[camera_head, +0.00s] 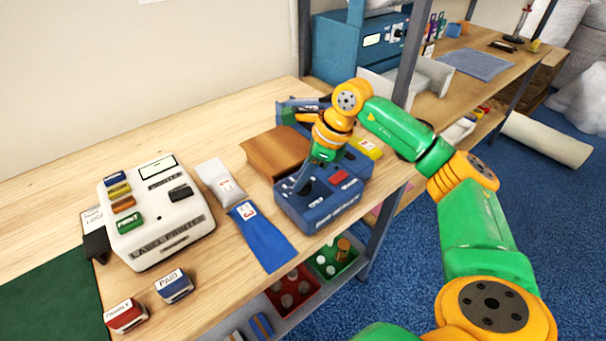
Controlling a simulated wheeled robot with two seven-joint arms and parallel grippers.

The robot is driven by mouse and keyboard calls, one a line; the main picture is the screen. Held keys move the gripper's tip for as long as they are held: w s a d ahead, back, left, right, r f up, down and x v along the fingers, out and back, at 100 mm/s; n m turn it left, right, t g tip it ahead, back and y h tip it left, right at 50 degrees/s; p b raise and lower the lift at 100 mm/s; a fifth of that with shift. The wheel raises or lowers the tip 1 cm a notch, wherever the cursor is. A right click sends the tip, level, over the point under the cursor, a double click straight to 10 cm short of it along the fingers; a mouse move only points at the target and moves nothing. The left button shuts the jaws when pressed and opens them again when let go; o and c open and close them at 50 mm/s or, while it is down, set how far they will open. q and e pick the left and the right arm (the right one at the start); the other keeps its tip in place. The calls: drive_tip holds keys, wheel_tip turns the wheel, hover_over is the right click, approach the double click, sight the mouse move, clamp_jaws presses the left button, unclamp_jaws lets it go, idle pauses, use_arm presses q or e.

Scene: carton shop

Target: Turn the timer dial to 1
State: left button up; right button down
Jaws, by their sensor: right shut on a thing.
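The blue bag sealer (318,214) stands on the wooden bench, right of centre. My right gripper (302,184) reaches down to the left part of the sealer's top and is shut on the timer dial there. The gripper covers the dial, so its pointer and the number it is set to cannot be read. My left gripper is not in view.
A white label printer (160,225) stands on the left, with stamps marked PAID (174,286) and FRAGILE (125,316) in front. Bins sit below the bench edge.

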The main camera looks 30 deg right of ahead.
drive_tip(key=n+g+p, duration=0.1)
drive_tip(key=n, duration=0.2)
drive_tip(key=shift+n+y, duration=0.4)
drive_tip(key=shift+n+g, duration=0.4)
drive_tip(key=shift+n, duration=0.7)
drive_tip(key=c, duration=0.9)
unclamp_jaws()
drive_tip(key=shift+a, duration=0.1)
drive_tip(key=shift+o, duration=0.2)
